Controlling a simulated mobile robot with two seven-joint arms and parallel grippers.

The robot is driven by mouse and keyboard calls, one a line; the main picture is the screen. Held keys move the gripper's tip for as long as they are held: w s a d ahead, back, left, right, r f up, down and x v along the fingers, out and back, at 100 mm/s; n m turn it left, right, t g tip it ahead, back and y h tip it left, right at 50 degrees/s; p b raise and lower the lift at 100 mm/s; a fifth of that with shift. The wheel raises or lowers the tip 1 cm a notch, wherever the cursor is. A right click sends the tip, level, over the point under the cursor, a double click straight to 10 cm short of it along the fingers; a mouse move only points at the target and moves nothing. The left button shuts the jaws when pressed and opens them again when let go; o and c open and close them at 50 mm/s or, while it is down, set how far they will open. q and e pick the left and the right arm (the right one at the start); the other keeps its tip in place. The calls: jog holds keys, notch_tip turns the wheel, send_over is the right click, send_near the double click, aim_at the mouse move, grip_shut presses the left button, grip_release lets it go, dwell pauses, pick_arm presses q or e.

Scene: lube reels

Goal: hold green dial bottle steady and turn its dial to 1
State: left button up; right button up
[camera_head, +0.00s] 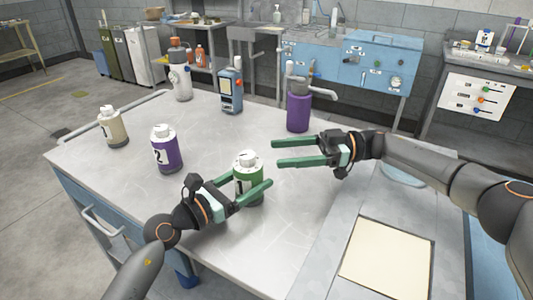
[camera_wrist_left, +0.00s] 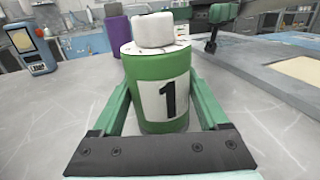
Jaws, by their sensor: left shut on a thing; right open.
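The green dial bottle (camera_head: 256,176) stands upright near the middle of the table, with a white dial cap (camera_head: 247,158) on top. In the left wrist view the bottle (camera_wrist_left: 148,70) shows a white label with a black 1, and its white dial (camera_wrist_left: 153,29) sits above a white collar. My left gripper (camera_head: 250,187) is shut on the bottle's body, one green finger on each side. My right gripper (camera_head: 276,152) is open and empty, to the right of the bottle at about cap height. The dial's setting is too small to read.
A purple bottle marked 2 (camera_head: 167,152) and a beige bottle (camera_head: 113,129) stand at the left. A white dispenser (camera_head: 181,82), a blue device (camera_head: 231,92) and a purple pump container (camera_head: 298,108) stand along the back. A cream panel (camera_head: 387,260) lies at the front right.

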dwell(0.4)
pick_arm(q)
jog(key=o, duration=1.6)
jog(key=shift+c, duration=0.2)
